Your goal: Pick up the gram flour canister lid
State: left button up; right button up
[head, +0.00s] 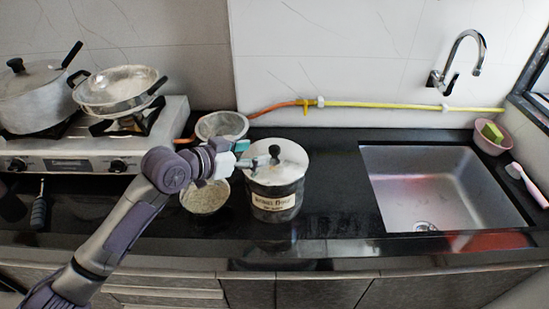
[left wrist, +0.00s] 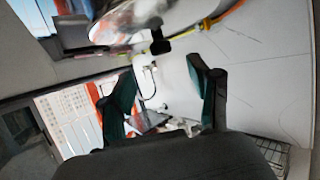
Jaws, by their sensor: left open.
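The gram flour canister (head: 275,199) is a silver pot with a paper label, standing on the black counter. Its lid (head: 291,160) is pale and shiny with a black knob (head: 274,153), and sits on top. My left gripper (head: 250,155) is open at the left side of the knob, with nothing between its fingers. In the left wrist view, my left gripper (left wrist: 160,72) shows two dark green fingers spread apart. The lid (left wrist: 135,18) and its black knob (left wrist: 160,44) show beyond the fingertips, near the top edge. Contact with the knob cannot be told. My right gripper is not in view.
A bowl of flour (head: 205,198) and a sieve (head: 222,125) stand left of the canister, close to my left arm. The stove (head: 75,150) with pots is at the left. The sink (head: 435,190) is at the right. Counter between canister and sink is clear.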

aim_at(274, 148)
pick_arm(q)
jog(key=x, duration=0.3)
jog(key=shift+w+f, duration=0.1)
jog(key=shift+w+d, duration=0.15)
jog(key=shift+d, duration=0.1)
jog(key=p+x, duration=0.2)
jog(key=x, duration=0.2)
jog(key=shift+w, duration=0.1)
jog(key=shift+w+d+f, duration=0.15)
jog(key=shift+f, duration=0.05)
jog(key=shift+r, duration=0.1)
grip_shut()
